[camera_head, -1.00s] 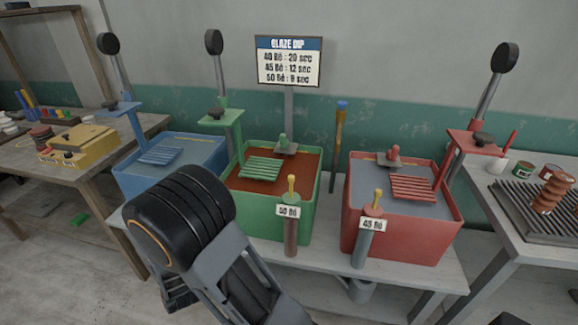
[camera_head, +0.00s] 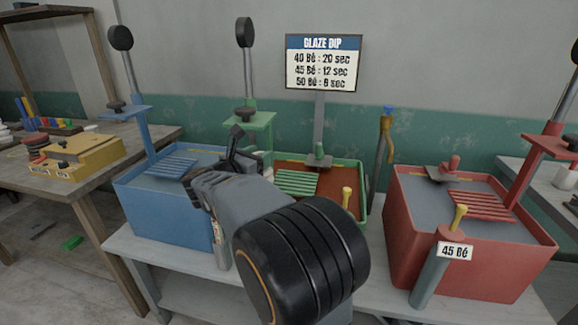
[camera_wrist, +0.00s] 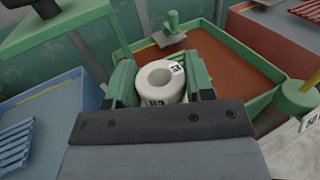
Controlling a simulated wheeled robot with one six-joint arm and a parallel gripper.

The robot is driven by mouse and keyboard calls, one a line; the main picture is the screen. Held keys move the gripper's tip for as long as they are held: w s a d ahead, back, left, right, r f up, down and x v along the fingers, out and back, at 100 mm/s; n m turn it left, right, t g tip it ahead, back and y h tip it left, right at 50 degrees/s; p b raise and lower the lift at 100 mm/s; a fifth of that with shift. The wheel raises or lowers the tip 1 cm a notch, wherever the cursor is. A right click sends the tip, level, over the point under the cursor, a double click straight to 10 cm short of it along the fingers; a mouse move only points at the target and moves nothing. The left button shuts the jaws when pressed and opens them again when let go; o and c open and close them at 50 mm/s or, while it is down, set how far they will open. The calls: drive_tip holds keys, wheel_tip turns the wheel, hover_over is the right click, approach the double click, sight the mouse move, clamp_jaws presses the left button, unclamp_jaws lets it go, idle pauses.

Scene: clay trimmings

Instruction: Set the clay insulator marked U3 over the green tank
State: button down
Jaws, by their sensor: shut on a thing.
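My gripper (camera_wrist: 160,82) is shut on a white, ring-shaped clay insulator (camera_wrist: 148,98) with a hole in its top and U3 on its side; a small tag is also on it. In the head view my gripper (camera_head: 243,155) is beside the green stand, between the blue and green tanks. The insulator cannot be made out there. The green tank (camera_head: 364,188), filled with brown glaze, is partly hidden behind my arm. In the wrist view the green tank (camera_wrist: 240,47) lies beyond and right of the insulator.
A green post platform (camera_head: 250,120) and lever rise close by my gripper. The blue tank (camera_head: 165,215) is left, the red tank (camera_head: 400,245) right. Each has a slatted rack. A GLAZE DIP sign (camera_head: 322,62) stands behind. A yellow-knobbed post (camera_head: 347,200) stands by the green tank.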

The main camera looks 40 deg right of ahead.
drive_tip(key=w+d+f+p, duration=0.2)
drive_tip(key=d+f, duration=0.1)
drive_tip(key=d, duration=1.3)
drive_tip(key=shift+w+f, duration=0.15)
drive_tip(key=shift+w, duration=0.05)
drive_tip(key=shift+f, duration=0.2)
drive_tip(key=c, duration=0.5)
unclamp_jaws()
drive_tip(key=s+a+b, duration=0.1)
drive_tip(key=s+a, duration=0.1)
drive_tip(key=a, duration=0.9)
drive_tip(key=shift+a, duration=0.4)
